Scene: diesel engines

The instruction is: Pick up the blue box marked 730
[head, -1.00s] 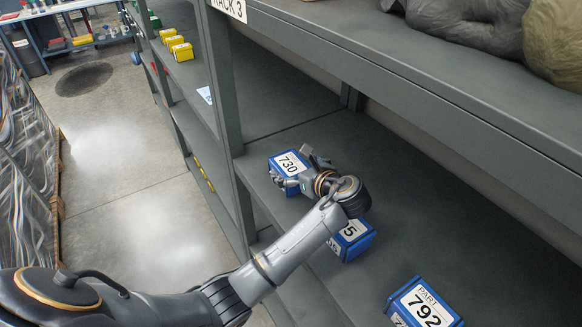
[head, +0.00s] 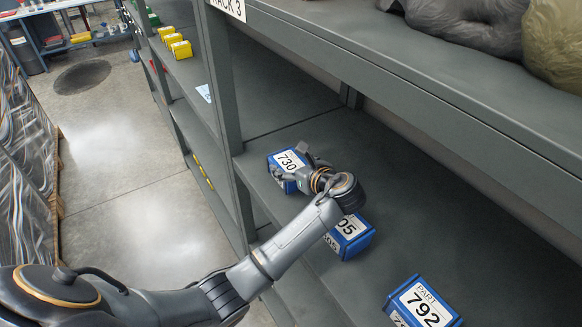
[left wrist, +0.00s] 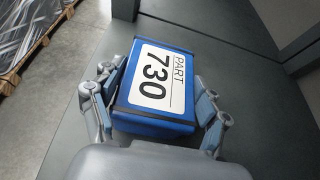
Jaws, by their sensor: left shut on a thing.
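The blue box marked 730 (head: 287,164) sits on the grey shelf of the rack, with a white label on top. It also shows in the left wrist view (left wrist: 157,82), its label reading PART 730. My left gripper (head: 303,170) is shut on the box. In the left wrist view the two fingers of my left gripper (left wrist: 157,98) press against opposite sides of it. The box seems to rest on the shelf, but I cannot tell if it is slightly lifted. My right gripper is not in view.
A blue box ending in 05 (head: 350,238) is partly hidden behind my left wrist. A blue box marked 792 (head: 424,304) lies nearer on the same shelf (head: 400,200). A rack upright (head: 226,90) stands left of box 730. An upper shelf (head: 420,85) hangs overhead.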

